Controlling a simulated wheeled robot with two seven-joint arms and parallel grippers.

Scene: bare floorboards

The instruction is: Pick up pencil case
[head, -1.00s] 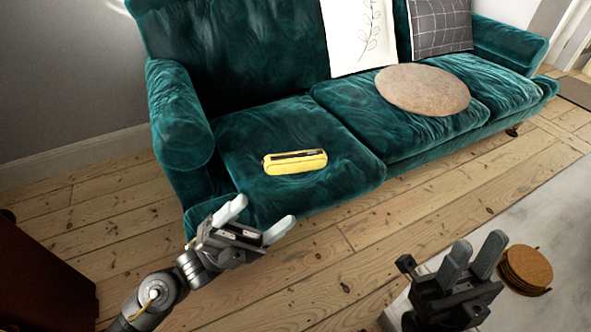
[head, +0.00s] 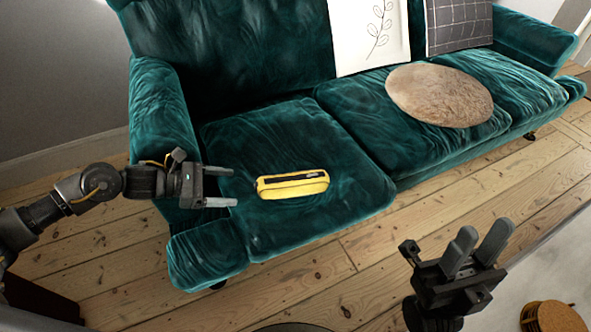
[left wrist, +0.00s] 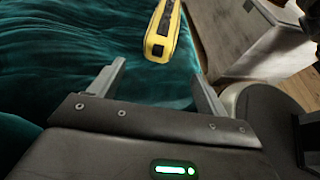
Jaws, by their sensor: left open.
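The yellow pencil case (head: 292,187) with a dark zip strip lies on the left seat cushion of the green sofa (head: 345,205). My left gripper (head: 234,187) is open and empty, to the left of the case, with its fingers pointing right toward it. A gap of cushion shows between the fingertips and the case. In the left wrist view the case (left wrist: 163,32) lies beyond the fingertips, between their lines, with its near end facing me and its far end cut off by the frame. My right gripper (head: 483,243) is over the floor at lower right, its fingers apart and empty.
The sofa's left armrest (head: 160,110) stands just behind my left gripper. A round tan cushion (head: 440,95), a white pillow (head: 369,35) and a dark checked pillow (head: 458,24) are further right. A stack of round coasters (head: 552,318) is at the lower right.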

